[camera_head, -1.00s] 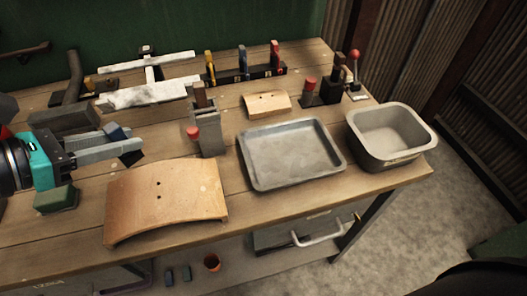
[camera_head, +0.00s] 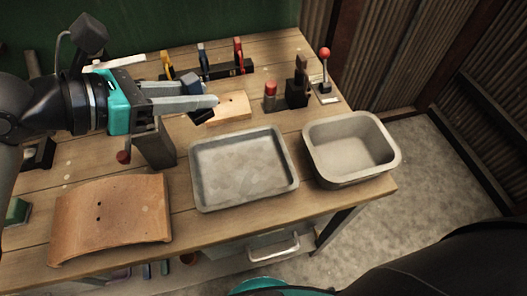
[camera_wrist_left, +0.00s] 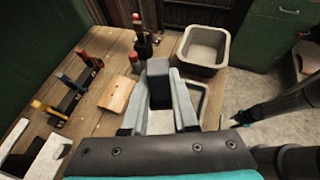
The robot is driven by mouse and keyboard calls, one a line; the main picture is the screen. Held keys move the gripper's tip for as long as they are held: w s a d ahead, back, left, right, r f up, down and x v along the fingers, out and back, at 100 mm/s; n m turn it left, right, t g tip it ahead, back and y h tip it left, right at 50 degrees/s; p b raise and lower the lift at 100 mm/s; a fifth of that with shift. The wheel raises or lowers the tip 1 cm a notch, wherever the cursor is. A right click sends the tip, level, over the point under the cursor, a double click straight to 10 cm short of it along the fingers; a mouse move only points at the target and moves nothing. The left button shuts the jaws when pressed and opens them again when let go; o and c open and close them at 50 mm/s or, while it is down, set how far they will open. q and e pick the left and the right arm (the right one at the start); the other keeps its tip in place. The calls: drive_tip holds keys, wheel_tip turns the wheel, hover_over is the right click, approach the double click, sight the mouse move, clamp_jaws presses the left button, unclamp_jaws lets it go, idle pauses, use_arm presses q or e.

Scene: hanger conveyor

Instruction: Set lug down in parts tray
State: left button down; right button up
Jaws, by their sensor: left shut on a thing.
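My left gripper (camera_head: 207,107) reaches in from the left in the head view, above the back of the workbench. It is shut on the lug (camera_head: 201,117), a small dark block. In the left wrist view the lug (camera_wrist_left: 158,84) shows between the two grey fingers. The parts tray (camera_head: 244,170), a shallow grey metal tray, lies empty on the bench, in front of and to the right of the gripper. In the wrist view the fingers hide most of the tray. My right gripper is not in view.
A deep grey bin (camera_head: 350,150) stands right of the tray, empty. A curved wooden board (camera_head: 112,218) lies at front left. A small wooden block (camera_head: 228,108), a red-topped post (camera_head: 270,96) and a red-knobbed lever (camera_head: 325,75) stand behind the tray.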

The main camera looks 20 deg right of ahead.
use_arm(q)
drive_tip(key=shift+w+d+f, duration=0.15)
drive_tip(key=shift+d+f, duration=0.1)
drive_tip(key=f+b, duration=0.1)
drive_tip(key=f, duration=0.4)
drive_tip(key=f+b, duration=0.1)
drive_tip(key=f, duration=0.8)
drive_tip(key=shift+a+f+b, duration=0.25)
drive_tip(key=shift+f+b, duration=0.1)
drive_tip(key=shift+b, duration=0.05)
drive_tip(key=shift+f, duration=0.55)
drive_tip(key=shift+f+b, duration=0.55)
drive_tip(key=shift+f, duration=1.3)
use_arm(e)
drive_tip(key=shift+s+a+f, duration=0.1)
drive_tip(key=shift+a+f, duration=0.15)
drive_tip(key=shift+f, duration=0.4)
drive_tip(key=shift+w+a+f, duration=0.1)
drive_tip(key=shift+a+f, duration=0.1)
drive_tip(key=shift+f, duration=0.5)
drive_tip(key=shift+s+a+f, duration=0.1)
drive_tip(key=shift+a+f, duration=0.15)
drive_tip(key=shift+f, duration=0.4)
use_arm(q)
drive_tip(key=shift+f, duration=0.2)
drive_tip(key=c, duration=0.7)
unclamp_jaws()
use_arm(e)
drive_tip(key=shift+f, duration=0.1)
